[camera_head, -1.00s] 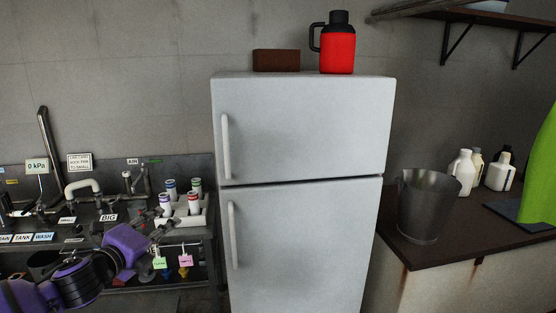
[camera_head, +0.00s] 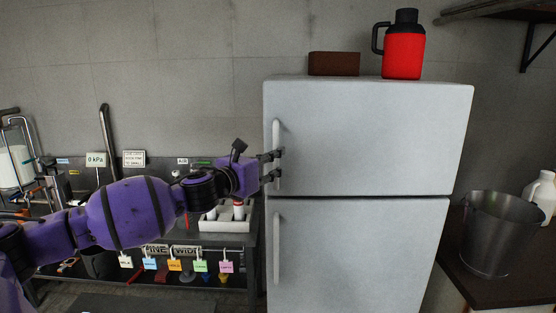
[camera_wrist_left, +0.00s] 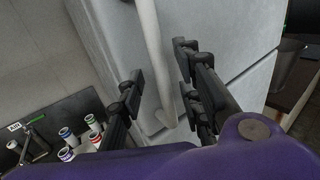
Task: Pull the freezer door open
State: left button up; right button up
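The white freezer door (camera_head: 375,140) is the upper door of the fridge and is shut against the body. Its upright handle (camera_head: 276,135) is at the door's left edge. My left gripper (camera_head: 276,164) is at the lower part of this handle. In the left wrist view the handle (camera_wrist_left: 152,50) runs between the black fingers of my left gripper (camera_wrist_left: 160,88), which are apart with a gap on each side of it. The gripper is open and holds nothing. The right gripper is not in view.
The lower fridge door (camera_head: 355,255) has its own handle (camera_head: 277,247). A brown box (camera_head: 334,64) and a red jug (camera_head: 403,50) stand on top. A metal bucket (camera_head: 488,235) is on the right counter. A bench with a tube rack (camera_head: 226,225) is at left.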

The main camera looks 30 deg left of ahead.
pick_arm(q)
jog(key=shift+w+d+r, duration=0.1)
jog(key=shift+w, duration=1.35)
grip_shut()
